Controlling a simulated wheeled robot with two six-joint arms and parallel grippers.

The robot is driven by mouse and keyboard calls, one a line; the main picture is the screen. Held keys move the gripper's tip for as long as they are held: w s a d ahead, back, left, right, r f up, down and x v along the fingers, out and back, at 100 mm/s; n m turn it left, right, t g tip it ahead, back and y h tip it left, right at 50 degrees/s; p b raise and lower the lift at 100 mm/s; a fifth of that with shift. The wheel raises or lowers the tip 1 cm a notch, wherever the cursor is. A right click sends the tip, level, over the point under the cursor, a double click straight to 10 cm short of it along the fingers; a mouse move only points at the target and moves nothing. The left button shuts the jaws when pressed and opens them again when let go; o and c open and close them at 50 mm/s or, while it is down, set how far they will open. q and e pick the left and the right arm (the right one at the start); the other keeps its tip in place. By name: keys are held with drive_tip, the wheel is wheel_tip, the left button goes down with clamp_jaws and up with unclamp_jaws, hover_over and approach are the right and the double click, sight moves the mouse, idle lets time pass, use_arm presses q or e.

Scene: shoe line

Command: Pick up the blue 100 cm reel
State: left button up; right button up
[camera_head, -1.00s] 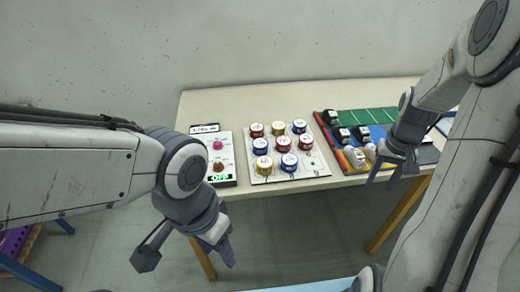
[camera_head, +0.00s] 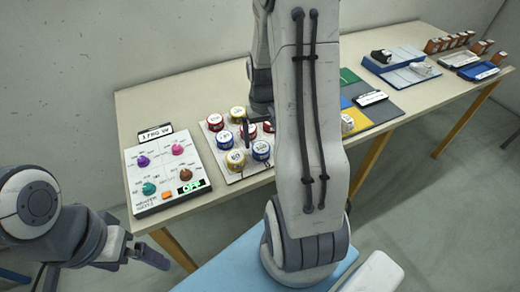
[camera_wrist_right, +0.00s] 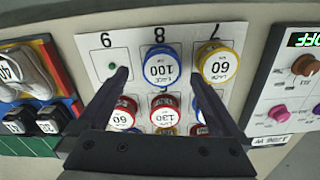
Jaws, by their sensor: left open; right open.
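The blue 100 cm reel (camera_wrist_right: 160,68) sits upright at place 8 of the white numbered board (camera_wrist_right: 92,42). Its white label reads 100 in the right wrist view. In the head view it is the front-row blue reel (camera_head: 261,150). My right gripper (camera_wrist_right: 160,78) is open above the board, its two fingers on either side of the reel in the picture; the height gap cannot be told. In the head view my right arm hides much of that gripper. My left gripper (camera_head: 150,256) is open and empty, low at the left, off the table.
A yellow-rimmed 60 reel (camera_wrist_right: 218,64) stands beside the blue one; red reels (camera_wrist_right: 165,110) stand in the row behind. A knob panel (camera_head: 165,172) lies left of the board; coloured mats (camera_head: 382,112) lie right.

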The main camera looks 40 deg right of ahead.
sight(261, 148)
wheel_tip(261, 148, down, 5)
drive_tip(key=shift+w+a+r, duration=0.1)
drive_tip(key=shift+w, duration=0.05)
drive_tip(key=c, duration=1.4)
drive_tip(key=shift+o, duration=0.2)
